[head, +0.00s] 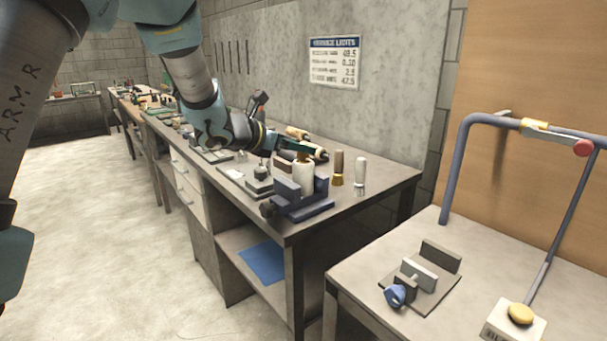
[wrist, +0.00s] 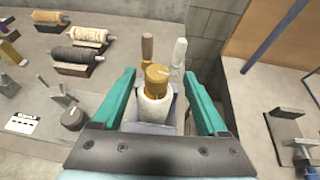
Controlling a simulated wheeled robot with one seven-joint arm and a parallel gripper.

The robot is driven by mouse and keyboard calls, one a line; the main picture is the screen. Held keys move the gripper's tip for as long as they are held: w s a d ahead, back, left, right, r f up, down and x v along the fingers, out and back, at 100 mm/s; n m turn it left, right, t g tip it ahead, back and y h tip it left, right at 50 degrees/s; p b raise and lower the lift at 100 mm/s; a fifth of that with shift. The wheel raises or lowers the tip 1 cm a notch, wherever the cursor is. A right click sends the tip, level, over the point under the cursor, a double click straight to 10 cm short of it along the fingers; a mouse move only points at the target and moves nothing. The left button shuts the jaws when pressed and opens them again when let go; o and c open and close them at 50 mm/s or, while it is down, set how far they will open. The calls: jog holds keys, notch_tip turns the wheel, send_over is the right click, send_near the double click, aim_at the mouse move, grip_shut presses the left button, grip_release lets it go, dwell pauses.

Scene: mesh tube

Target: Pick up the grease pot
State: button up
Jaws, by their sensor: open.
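My gripper (wrist: 160,75) is open, its two teal fingers apart in the wrist view. In the head view my gripper (head: 300,150) is over the near end of the long bench. Between the fingers in the wrist view is a brass-coloured round piece (wrist: 157,75) on a pale cylinder (wrist: 154,107); no finger visibly touches either. In the head view the pale cylinder (head: 303,177) stands upright at a dark blue-grey vise (head: 288,190). I cannot tell for certain whether the brass-coloured piece is the grease pot. The gripper's palm hides part of the vise in the wrist view.
A brown-handled tool (head: 338,168) and a pale-handled tool (head: 360,176) stand upright just beyond the vise. Several rollers (wrist: 77,57) lie to the left in the wrist view.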

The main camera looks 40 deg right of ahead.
jog(key=shift+w+p+x, duration=0.2)
jog(key=shift+p+x, duration=1.35)
jog(key=shift+x, duration=1.4)
jog(key=shift+f, duration=0.15)
jog(key=shift+c, duration=0.3)
grip_shut()
